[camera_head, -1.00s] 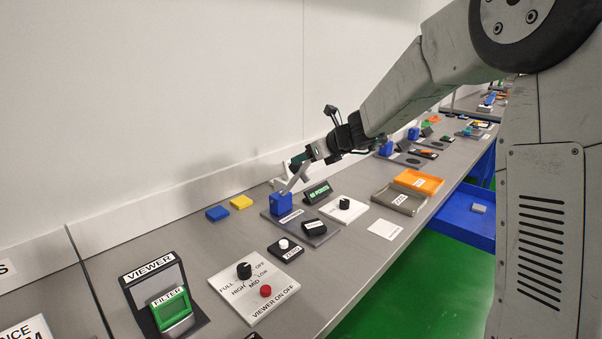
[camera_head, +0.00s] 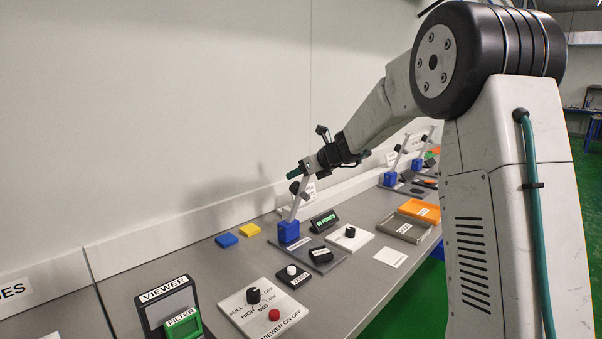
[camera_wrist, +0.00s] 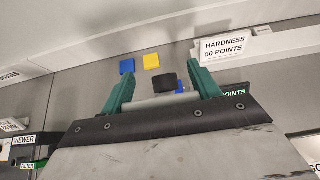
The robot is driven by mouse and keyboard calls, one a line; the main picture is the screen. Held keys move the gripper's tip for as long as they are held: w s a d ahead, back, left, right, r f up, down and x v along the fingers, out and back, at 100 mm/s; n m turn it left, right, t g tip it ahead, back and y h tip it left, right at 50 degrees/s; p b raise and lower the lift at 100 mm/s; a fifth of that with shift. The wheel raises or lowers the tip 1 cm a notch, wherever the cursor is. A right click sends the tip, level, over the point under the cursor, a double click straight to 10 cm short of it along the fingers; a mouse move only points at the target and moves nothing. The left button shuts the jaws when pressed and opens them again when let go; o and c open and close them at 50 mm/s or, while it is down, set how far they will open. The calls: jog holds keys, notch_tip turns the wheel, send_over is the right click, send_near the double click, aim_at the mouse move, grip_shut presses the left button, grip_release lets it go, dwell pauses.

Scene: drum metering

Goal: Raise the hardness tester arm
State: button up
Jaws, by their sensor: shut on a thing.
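The hardness tester has a blue block (camera_head: 289,231) on a grey base plate in the head view. Its pale grey arm (camera_head: 298,203) rises steeply from the block, leaning right, with a dark knob near its upper end. My gripper (camera_head: 302,172) is at the upper end of this arm, above the block. In the wrist view, my teal fingers (camera_wrist: 165,80) stand either side of a grey bar (camera_wrist: 128,92) and a black cylinder (camera_wrist: 165,80). The gripper is shut on the tester arm; the fingers hide part of the contact.
A green-lit display (camera_head: 324,222), a black object on the plate and a white panel with a black knob (camera_head: 350,232) stand near the tester. Blue (camera_head: 227,240) and yellow (camera_head: 250,230) blocks lie left. The viewer (camera_head: 168,308) is in front. The wall is behind.

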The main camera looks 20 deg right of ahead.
jog(key=shift+f, duration=0.25)
jog(key=o, duration=1.4)
jog(key=shift+r, duration=0.1)
jog(key=v, duration=0.7)
jog(key=shift+s+d+r, duration=0.15)
jog(key=shift+s+d, duration=0.05)
jog(key=shift+s, duration=0.05)
